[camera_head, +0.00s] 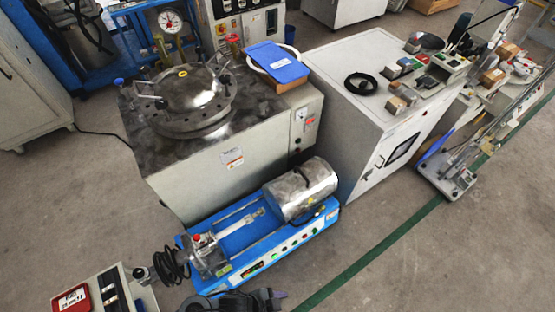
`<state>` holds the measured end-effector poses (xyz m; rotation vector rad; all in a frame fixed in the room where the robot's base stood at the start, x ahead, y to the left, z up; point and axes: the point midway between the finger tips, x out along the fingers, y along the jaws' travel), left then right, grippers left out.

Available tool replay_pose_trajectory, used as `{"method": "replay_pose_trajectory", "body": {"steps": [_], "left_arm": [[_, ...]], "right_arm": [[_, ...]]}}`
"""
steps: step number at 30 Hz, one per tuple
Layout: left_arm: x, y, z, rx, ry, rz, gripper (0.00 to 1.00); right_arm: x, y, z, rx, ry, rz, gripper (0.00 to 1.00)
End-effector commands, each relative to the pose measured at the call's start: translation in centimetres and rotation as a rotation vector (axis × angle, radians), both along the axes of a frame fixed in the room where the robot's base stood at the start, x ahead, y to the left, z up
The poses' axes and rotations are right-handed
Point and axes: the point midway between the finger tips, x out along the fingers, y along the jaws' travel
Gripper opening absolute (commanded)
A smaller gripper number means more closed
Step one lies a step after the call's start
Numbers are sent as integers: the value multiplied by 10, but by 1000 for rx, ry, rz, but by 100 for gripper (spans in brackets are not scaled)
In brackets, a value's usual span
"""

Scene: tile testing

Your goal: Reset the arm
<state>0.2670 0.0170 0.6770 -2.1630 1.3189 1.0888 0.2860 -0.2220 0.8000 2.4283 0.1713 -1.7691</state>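A dark jointed piece (240,301), which looks like part of one of my arms, shows at the bottom edge, just in front of the blue machine. It is cut off by the frame. I take it for my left gripper, but I cannot make out two fingertips or whether it is open or shut. I see nothing held in it. My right gripper is not in view.
A blue bench machine with a metal cylinder (301,189) stands in front of a grey unit with a round steel lid (191,89). A white cabinet (362,62) stands right of it. A control box (100,294) is at bottom left. The floor (460,255) at right is clear.

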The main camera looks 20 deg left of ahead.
Motion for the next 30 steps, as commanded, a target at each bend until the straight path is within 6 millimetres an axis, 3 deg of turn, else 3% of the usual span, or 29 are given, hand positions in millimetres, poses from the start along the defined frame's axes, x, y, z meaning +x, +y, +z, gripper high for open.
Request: {"method": "replay_pose_trajectory", "body": {"steps": [1,3,9,12,14,16,18,23,30], "left_arm": [[13,11,35,1,1,154,57],[31,47,63,44,16,355,57],[48,146,117,159,81,739,57],[45,186,142,212,126,867,57],[33,196,148,245,183,900,57],[15,201,139,316,271,880,57],[18,200,173,306,254,880,57],[18,200,213,306,253,878,57],[19,200,294,305,252,878,57]], "right_arm": [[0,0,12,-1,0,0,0],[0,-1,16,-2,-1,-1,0],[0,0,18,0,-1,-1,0],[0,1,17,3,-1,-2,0],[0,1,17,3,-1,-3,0],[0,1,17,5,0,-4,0],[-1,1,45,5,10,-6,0],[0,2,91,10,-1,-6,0],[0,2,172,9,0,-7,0]]}}
